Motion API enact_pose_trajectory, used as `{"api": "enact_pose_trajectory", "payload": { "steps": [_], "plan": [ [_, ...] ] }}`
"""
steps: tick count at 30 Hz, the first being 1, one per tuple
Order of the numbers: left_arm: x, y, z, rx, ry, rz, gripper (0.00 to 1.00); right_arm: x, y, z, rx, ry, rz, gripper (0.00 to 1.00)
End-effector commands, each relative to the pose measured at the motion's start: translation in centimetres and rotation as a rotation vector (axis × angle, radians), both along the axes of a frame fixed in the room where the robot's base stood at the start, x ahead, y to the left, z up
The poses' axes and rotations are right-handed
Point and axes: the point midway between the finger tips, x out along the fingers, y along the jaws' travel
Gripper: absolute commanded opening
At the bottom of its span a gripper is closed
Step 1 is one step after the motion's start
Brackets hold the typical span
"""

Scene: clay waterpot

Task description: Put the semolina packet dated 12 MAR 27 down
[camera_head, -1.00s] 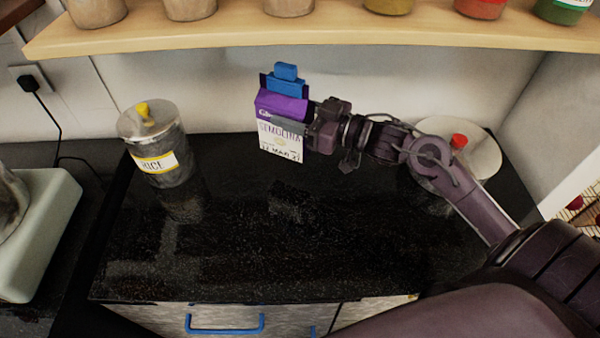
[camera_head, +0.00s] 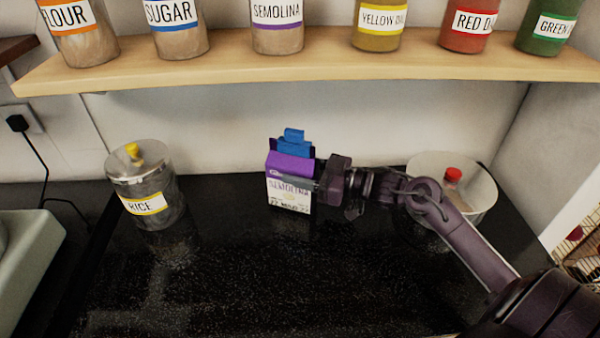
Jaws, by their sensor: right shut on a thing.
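The semolina packet (camera_head: 289,194) is white and purple, with a blue clip (camera_head: 293,142) on its top. Its label reads SEMOLINA with a date line below that is too small to read surely. It is upright at the back of the black counter (camera_head: 260,270). Its bottom looks at or very near the counter; I cannot tell if it touches. My right gripper (camera_head: 318,184) reaches in from the right and is shut on the packet's upper part, below the purple band. My left gripper is not in view.
A white bowl (camera_head: 480,185) with a red-capped bottle (camera_head: 453,177) is behind my right arm. A wooden shelf (camera_head: 300,72) with labelled jars runs above. The front counter is clear.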

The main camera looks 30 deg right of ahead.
Motion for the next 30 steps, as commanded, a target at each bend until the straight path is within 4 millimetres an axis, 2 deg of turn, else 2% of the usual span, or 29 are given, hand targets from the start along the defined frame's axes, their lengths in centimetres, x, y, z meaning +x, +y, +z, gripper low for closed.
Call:
{"api": "enact_pose_trajectory", "payload": {
  "steps": [12, 13, 17, 27, 30],
  "plan": [
    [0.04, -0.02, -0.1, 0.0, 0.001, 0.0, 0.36, 0.03, -0.02, -0.76, 0.001, -0.006, -0.001, 0.12],
    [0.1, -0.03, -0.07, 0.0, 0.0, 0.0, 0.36, 0.01, -0.01, -0.91, 0.001, -0.002, -0.001, 0.53],
    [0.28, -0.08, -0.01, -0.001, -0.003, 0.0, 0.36, 0.01, -0.01, -0.89, 0.0, -0.001, -0.001, 0.69],
    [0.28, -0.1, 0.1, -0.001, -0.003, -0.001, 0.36, 0.01, -0.01, -0.54, -0.001, -0.002, -0.001, 0.72],
    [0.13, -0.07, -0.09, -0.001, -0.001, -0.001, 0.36, -0.75, -0.67, -0.83, -0.001, 0.002, -0.002, 0.72]
  ]
}}
